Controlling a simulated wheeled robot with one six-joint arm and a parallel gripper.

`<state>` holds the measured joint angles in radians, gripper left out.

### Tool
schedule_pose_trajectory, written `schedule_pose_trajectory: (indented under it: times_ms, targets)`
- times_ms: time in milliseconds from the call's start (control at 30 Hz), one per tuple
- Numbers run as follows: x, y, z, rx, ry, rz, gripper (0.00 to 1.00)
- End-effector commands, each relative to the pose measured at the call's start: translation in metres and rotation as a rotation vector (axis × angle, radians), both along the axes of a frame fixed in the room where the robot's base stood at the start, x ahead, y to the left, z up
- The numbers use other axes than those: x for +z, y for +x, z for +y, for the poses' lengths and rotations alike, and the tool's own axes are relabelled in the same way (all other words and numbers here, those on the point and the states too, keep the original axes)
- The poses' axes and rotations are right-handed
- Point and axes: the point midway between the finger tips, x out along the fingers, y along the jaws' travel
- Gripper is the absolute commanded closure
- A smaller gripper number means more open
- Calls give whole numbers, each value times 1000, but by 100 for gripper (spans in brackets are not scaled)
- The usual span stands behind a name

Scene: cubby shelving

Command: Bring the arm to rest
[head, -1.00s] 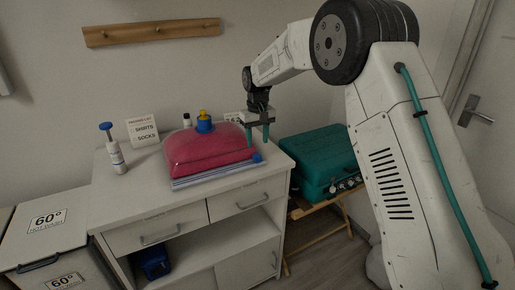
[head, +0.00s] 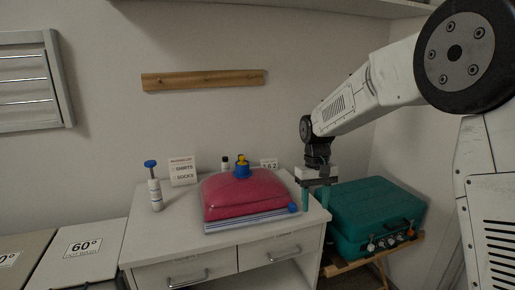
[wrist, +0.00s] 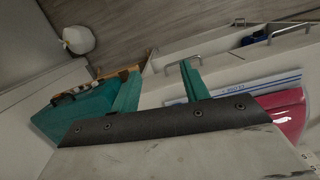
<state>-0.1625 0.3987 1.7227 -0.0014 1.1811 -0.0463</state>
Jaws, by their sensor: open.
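My gripper (head: 314,210) is open and empty, its two teal fingers pointing down at the right edge of the white cabinet (head: 190,256). It is to the right of a red vacuum bag (head: 245,196) with a blue valve cap on top, and apart from it. The wrist view shows the spread fingers of my gripper (wrist: 160,84) with nothing between them. Part of the red bag (wrist: 288,112) shows at the right there.
A teal suitcase (head: 370,214) on a wooden stand is close at the right of my gripper. A pump bottle (head: 154,188), a sign (head: 183,171) and small bottles stand on the cabinet. A peg rail (head: 204,80) hangs on the wall. Hampers (head: 78,254) stand at the left.

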Motion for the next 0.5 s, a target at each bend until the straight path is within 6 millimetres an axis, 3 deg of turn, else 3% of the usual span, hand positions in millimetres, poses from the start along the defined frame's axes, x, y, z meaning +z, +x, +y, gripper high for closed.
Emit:
schedule_pose_trajectory:
  times_ms: [33,200,500]
  targets:
    - [15,-23,-8,-12,-1,-2,55]
    - [49,-102,-32,-53,-3,-3,55]
    - [79,-236,-65,-120,-1,-47,55]
